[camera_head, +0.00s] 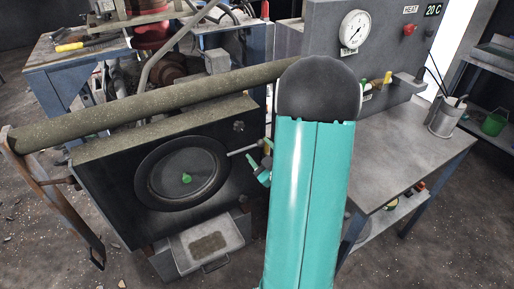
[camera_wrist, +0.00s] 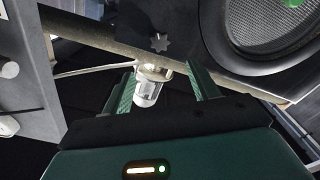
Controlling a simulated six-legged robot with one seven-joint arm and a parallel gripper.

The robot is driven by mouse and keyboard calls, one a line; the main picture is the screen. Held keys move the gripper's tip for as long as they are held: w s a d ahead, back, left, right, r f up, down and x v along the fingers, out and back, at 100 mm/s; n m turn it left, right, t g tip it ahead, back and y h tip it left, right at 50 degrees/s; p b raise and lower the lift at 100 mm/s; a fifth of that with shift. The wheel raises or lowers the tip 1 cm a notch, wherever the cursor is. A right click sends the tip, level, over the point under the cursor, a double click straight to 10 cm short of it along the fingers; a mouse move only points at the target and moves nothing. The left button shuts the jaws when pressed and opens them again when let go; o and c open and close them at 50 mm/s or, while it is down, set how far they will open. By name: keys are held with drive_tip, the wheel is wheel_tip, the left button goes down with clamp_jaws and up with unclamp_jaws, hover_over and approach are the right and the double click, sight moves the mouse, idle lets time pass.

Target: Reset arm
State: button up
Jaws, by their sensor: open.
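My gripper (camera_wrist: 162,72) is open in the wrist view, with its two green fingers apart. A pale metal and glass-like cylindrical fitting (camera_wrist: 148,90) shows between the fingers, nearer the left one; I cannot tell whether it touches. In the head view a bit of my gripper (camera_head: 264,166) shows left of my teal arm, by the end of a thin rod (camera_head: 243,149) on the dark machine front. The rest of the gripper is hidden behind the arm.
The dark vibrating screen box (camera_head: 110,195) has a round mesh port (camera_head: 160,180) and a star knob (camera_head: 239,126). A thick pipe (camera_head: 150,103) crosses above it. A tray (camera_head: 205,246) sits below. A grey table (camera_head: 400,165) with a metal can (camera_head: 445,117) stands right.

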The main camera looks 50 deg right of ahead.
drive_tip(key=shift+w, duration=0.1)
idle(0.4)
drive_tip(key=w+a+r+m+g, duration=0.1)
drive_tip(key=w+a+r+g, duration=0.15)
drive_tip(key=a+r, duration=0.3)
drive_tip(key=w+a+r+m+g, duration=0.1)
drive_tip(key=w+a+r+g, duration=0.1)
drive_tip(key=a+r+g, duration=0.35)
drive_tip(key=s+a+r+g+y, duration=0.1)
drive_tip(key=s+a+g+y, duration=0.1)
drive_tip(key=s+a, duration=0.6)
drive_tip(key=s+a+r+m+g+y, duration=0.1)
drive_tip(key=s+a+r+y, duration=0.1)
drive_tip(key=s+a, duration=0.6)
drive_tip(key=a+y, duration=0.1)
drive_tip(key=a, duration=0.5)
drive_tip(key=shift+g, duration=0.4)
drive_tip(key=shift+d, duration=0.15)
idle(1.1)
